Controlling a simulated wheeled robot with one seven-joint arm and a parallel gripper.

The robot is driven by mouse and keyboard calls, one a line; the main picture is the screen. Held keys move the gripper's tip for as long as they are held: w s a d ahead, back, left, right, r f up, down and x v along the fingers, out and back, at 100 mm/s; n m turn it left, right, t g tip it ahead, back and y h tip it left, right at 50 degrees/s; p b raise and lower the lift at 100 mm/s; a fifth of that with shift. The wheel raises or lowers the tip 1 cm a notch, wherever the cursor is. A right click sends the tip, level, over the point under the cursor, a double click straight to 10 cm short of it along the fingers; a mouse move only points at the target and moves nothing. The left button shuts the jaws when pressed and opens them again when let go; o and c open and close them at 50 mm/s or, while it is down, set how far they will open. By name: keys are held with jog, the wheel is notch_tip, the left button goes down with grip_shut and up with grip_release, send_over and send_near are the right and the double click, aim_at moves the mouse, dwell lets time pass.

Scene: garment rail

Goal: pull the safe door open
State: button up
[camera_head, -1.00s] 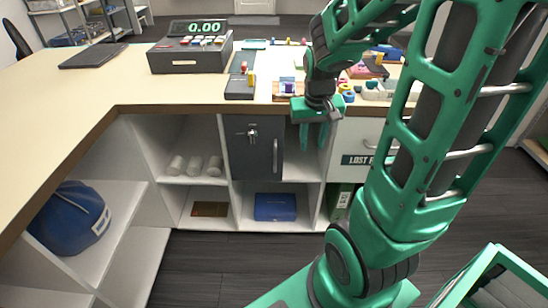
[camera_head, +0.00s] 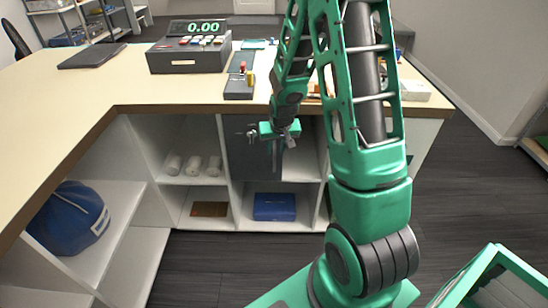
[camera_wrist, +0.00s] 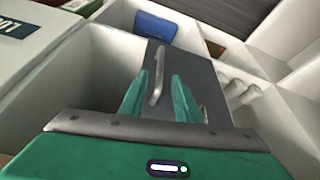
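The safe door (camera_head: 241,160) is a dark grey panel in a cubby under the counter, and it looks closed. It also fills the middle of the wrist view (camera_wrist: 203,82). Its pale bar handle (camera_wrist: 157,72) shows there between my fingertips, with a gap visible on each side. My gripper (camera_wrist: 158,82) is open in front of the door; I cannot tell how deep the handle sits between the fingers. In the head view my gripper (camera_head: 278,150) covers the handle. A lock with keys (camera_head: 252,133) sits on the door's upper part.
The counter edge (camera_head: 180,107) runs above the cubbies. White rolls (camera_head: 194,165) lie in the cubby left of the safe. A blue box (camera_head: 274,207) sits in the cubby below. The floor in front is clear.

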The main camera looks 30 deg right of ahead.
aim_at(275, 157)
jog(key=shift+x, duration=3.55)
grip_shut()
jog(key=shift+d, duration=0.15)
jog(key=shift+s, duration=0.2)
